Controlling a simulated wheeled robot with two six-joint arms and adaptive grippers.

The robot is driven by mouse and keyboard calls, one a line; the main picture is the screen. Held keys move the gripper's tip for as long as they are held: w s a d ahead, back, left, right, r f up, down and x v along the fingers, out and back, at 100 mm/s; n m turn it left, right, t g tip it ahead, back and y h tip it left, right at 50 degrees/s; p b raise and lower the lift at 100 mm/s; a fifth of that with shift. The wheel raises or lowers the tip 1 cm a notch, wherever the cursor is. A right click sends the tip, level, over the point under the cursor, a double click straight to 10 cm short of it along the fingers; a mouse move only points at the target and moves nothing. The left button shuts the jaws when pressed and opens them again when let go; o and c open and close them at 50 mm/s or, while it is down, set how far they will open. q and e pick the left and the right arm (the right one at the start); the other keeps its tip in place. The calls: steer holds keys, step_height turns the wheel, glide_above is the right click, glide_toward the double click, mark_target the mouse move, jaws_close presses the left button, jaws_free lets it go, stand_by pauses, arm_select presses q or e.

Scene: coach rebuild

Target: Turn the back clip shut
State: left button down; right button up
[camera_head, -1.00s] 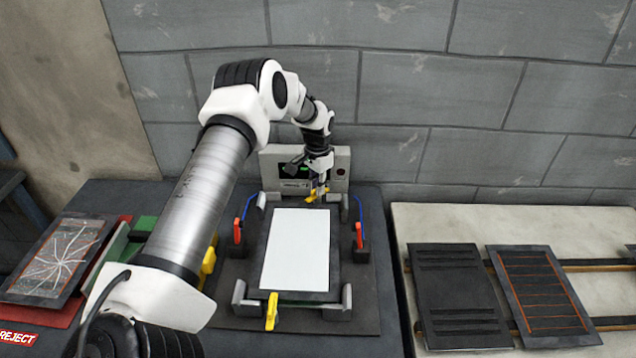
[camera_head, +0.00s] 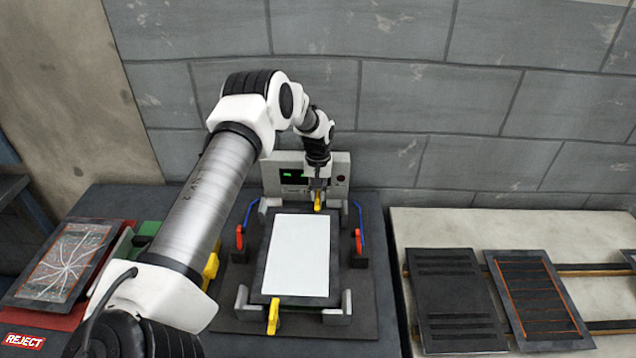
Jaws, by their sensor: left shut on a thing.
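The back clip (camera_head: 318,200) is a small yellow lever at the far edge of the panel in the fixture. It now points toward the panel, in line with its long side. My left gripper (camera_head: 318,188) reaches down over it from behind and is shut on it. The panel (camera_head: 298,252) has a white face and a dark frame and lies flat between grey corner blocks. A yellow front clip (camera_head: 273,316) stands at the near edge, its tip over the frame. My right gripper is not in view.
A grey box with a green display (camera_head: 292,174) stands behind the fixture. Red-tipped blue cables (camera_head: 240,237) flank the panel. A cracked panel (camera_head: 66,262) lies on a red reject tray at left. Dark panels (camera_head: 456,298) lie on rails at right.

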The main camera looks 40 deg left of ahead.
mark_target(318, 194)
arm_select(q)
steer(key=shift+s+f, duration=0.15)
steer(key=shift+s, duration=0.05)
stand_by(0.4)
steer(key=c, duration=1.2)
jaws_free()
steer(key=shift+w, duration=0.1)
steer(key=shift+c, duration=0.2)
steer(key=shift+w+r, duration=0.1)
steer(key=shift+r, duration=0.3)
step_height(318, 194, up, 7)
steer(key=shift+r, duration=0.2)
